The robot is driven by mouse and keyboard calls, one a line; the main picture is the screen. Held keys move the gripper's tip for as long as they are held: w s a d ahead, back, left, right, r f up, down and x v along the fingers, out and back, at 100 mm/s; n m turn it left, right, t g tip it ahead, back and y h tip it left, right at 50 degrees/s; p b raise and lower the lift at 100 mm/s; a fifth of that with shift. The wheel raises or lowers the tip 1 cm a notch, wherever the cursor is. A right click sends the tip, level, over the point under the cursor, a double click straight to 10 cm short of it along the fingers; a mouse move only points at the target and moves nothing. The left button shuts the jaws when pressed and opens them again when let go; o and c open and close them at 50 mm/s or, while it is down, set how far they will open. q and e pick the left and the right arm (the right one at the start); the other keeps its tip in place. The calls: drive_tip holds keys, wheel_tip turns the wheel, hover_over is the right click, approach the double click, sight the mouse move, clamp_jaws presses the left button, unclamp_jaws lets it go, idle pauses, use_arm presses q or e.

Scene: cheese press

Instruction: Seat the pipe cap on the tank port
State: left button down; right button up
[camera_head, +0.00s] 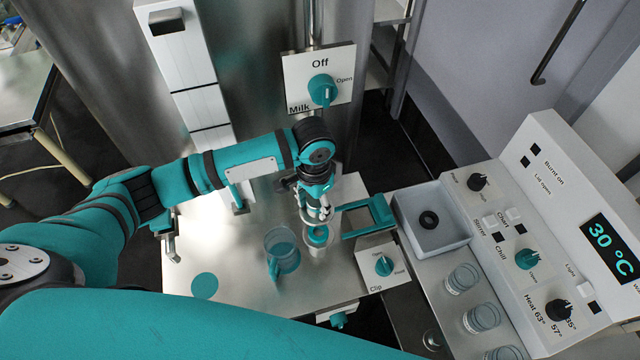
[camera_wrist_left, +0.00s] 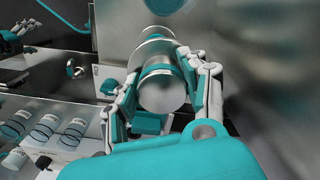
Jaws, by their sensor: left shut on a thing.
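My left gripper (camera_head: 318,217) points down and is shut on the pipe cap, a short silver cylinder with a teal band. The cap (camera_wrist_left: 162,90) sits between both fingers in the left wrist view. In the head view a teal round top in a pale ring (camera_head: 318,236) shows just under the fingertips. A wider round metal flange (camera_wrist_left: 152,48), which looks like the tank port, lies just beyond the cap. I cannot tell whether cap and port touch. A small teal and dark gripper-like shape (camera_wrist_left: 12,42) at the far left edge may be my right gripper; its fingers are unclear.
A teal-handled pitcher (camera_head: 282,252) stands left of the port on the steel table. A teal clamp (camera_head: 370,216) and the Clip knob panel (camera_head: 384,266) are close on the right. A grey tray (camera_head: 430,203) and several glass jars (camera_head: 463,279) stand further right.

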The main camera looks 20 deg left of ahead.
use_arm(q)
drive_tip(key=shift+s+d+f+m+p, duration=0.3)
drive_tip(key=shift+m+p, duration=0.5)
drive_tip(key=shift+p, duration=0.3)
drive_tip(key=shift+f, duration=0.3)
use_arm(e)
wheel_tip(320, 180, up, 4)
drive_tip(key=r, duration=0.1)
use_arm(q)
drive_tip(key=shift+f+m, duration=0.25)
drive_tip(key=shift+m, duration=0.05)
wheel_tip(320, 180, down, 5)
drive_tip(key=b, duration=0.5)
drive_tip(key=shift+w+r+b, duration=0.1)
drive_tip(key=shift+b, duration=0.2)
drive_tip(key=shift+f+b, duration=0.5)
drive_tip(key=shift+f, duration=0.65)
use_arm(e)
wheel_tip(320, 180, down, 7)
drive_tip(key=shift+d+f, duration=0.15)
drive_tip(key=shift+f, duration=0.05)
use_arm(q)
drive_tip(key=shift+p, duration=0.45)
use_arm(e)
drive_tip(key=shift+w+r, duration=0.1)
drive_tip(key=shift+r, duration=0.35)
drive_tip(key=shift+d, duration=0.1)
